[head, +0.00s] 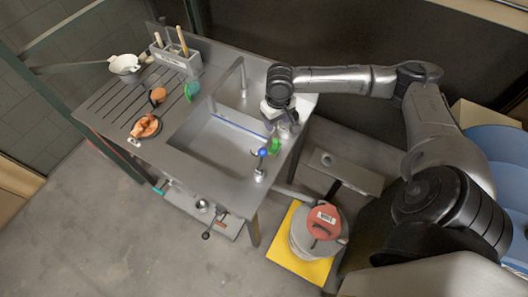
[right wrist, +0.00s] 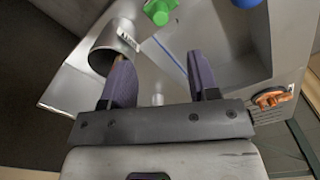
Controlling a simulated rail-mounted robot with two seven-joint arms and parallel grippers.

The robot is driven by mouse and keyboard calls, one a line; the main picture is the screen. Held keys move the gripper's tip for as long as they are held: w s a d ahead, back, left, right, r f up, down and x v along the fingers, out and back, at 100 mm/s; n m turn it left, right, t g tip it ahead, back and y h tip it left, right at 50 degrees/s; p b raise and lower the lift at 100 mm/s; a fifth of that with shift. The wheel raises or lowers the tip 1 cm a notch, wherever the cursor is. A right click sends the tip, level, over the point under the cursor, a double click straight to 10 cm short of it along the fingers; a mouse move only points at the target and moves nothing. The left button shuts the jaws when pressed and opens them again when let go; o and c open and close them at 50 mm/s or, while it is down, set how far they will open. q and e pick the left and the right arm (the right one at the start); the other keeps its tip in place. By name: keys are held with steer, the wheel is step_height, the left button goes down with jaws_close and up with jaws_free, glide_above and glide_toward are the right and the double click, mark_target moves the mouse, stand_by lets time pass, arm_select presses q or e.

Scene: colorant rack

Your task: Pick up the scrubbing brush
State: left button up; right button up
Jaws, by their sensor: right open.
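My right gripper (head: 273,112) is over the right rim of the sink. In the right wrist view its two purple fingers (right wrist: 162,78) are wide apart with nothing held between them. A metal cup (right wrist: 106,42) is just beyond the left finger, which partly covers its mouth. A small brown, wood-like piece (right wrist: 120,61) shows at the cup's mouth; I cannot tell whether it is the scrubbing brush. In the head view, long-handled tools (head: 182,41) stand in a grey holder (head: 178,66) at the back of the counter. My left gripper is not in view.
The steel sink basin (head: 215,142) is open below the gripper. A tap (head: 241,75), a green item (head: 275,147) and a blue-topped fitting (head: 262,154) are close by. Orange items (head: 146,127) lie on the drainboard. A red-lidded bucket (head: 319,225) stands on the floor.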

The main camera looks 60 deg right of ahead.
mark_target(275, 141)
step_height(275, 141, down, 13)
steer(key=shift+a+f+b, duration=0.1)
steer(key=shift+f+b, duration=0.05)
steer(key=shift+b, duration=0.2)
steer(key=c, duration=1)
